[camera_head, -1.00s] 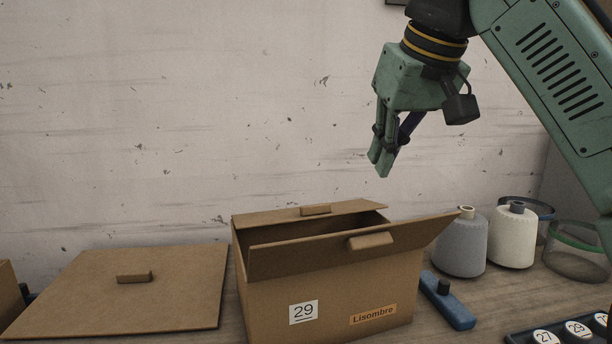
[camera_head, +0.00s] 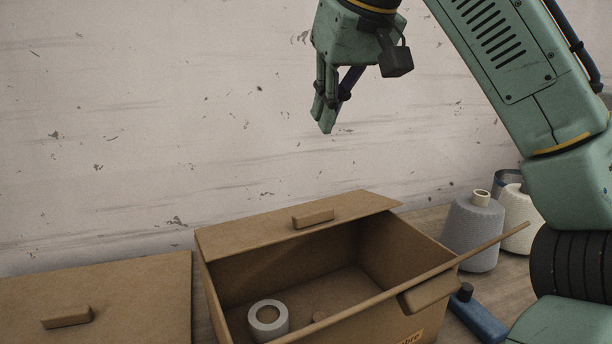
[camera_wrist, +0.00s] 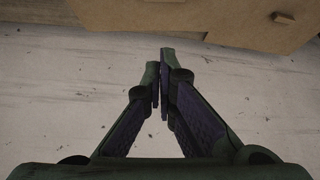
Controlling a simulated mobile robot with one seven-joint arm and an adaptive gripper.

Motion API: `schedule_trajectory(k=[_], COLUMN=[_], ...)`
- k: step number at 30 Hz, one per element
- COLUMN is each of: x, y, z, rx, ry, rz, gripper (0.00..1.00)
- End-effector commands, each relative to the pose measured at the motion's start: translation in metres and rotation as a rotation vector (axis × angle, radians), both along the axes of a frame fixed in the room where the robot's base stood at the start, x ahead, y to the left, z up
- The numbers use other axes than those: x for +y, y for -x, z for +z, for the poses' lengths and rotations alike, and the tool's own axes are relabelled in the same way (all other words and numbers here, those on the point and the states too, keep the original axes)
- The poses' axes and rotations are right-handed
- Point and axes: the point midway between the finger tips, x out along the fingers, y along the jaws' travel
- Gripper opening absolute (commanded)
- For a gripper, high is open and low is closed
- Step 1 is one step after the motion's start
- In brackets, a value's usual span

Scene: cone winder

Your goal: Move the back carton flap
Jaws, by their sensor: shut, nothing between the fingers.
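The carton (camera_head: 395,250) stands on the table, open at the top. Its back flap (camera_head: 255,233) leans outward along the back edge, with a small tab handle on it. Its front flap (camera_head: 375,305) sticks out at the front right, also with a tab.
A flat cardboard lid (camera_head: 125,295) with a tab lies left of the carton. A grey yarn cone (camera_head: 472,232) and a white cone (camera_head: 518,220) stand at the right. A blue tool (camera_head: 478,318) lies near the carton's right side. The wall is close behind.

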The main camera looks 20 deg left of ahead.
Motion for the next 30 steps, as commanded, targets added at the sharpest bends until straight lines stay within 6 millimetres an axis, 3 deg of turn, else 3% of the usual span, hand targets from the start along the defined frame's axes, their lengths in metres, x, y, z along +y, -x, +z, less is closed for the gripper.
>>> schedule_trajectory(k=[5,16,21,30], x=[0.006,0.032,0.027,0.025], y=[-0.008,-0.035,-0.030,-0.027], z=[-0.019,-0.085,-0.109,-0.124], rx=[0.002,0.003,0.001,0.001], ry=[0.002,0.002,0.002,0.001], rz=[0.000,-0.001,-0.001,0.000], gripper=[0.00,0.00,0.00,0.00])
